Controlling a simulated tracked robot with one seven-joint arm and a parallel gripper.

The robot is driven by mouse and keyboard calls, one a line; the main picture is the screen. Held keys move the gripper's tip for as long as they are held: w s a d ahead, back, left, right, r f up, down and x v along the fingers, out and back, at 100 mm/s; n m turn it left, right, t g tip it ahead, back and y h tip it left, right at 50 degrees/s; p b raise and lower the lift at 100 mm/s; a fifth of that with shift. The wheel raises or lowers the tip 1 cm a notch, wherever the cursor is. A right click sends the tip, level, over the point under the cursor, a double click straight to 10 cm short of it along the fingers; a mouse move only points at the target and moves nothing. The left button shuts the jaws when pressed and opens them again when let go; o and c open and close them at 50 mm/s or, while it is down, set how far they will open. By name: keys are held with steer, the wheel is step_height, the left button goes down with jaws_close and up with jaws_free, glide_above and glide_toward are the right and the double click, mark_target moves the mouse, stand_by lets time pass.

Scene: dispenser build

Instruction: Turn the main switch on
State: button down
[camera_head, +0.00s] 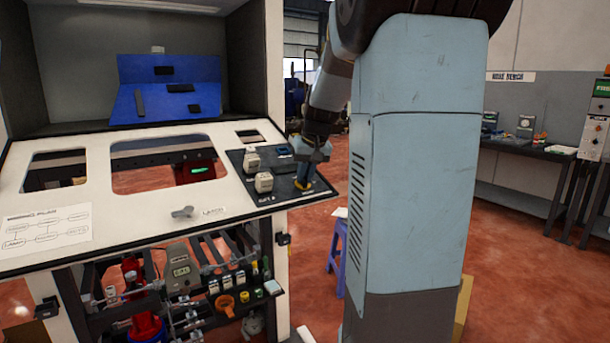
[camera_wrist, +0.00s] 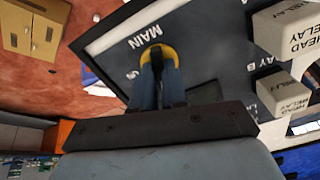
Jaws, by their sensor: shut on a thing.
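The main switch shows in the wrist view as a yellow round plate (camera_wrist: 154,51) with a black piece in its middle, beside the MAIN label on the dark panel. My gripper (camera_wrist: 157,75) has its two blue-grey fingers close together on the black knob of the switch. In the head view my gripper (camera_head: 304,172) points down at the right end of the dark control panel (camera_head: 283,189), over the yellow of the switch (camera_head: 304,185). The fingers hide most of the knob, and I cannot tell its exact angle.
Two pale relay blocks (camera_head: 264,183) (camera_head: 251,161) stand on the panel left of my gripper; relay blocks (camera_wrist: 284,94) also show in the wrist view. A latch handle (camera_head: 183,212) is on the white console. A purple stool (camera_head: 338,250) stands on the floor behind.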

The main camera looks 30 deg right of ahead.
steer(key=m, duration=1.1)
steer(key=shift+d, duration=0.1)
steer(key=shift+s+m, duration=0.1)
steer(key=shift+m, duration=1.6)
steer(key=c, duration=1.2)
jaws_free()
steer(key=shift+o, duration=0.2)
steer(key=v, duration=1.3)
steer(key=shift+s+r, duration=0.15)
steer(key=shift+r, duration=0.1)
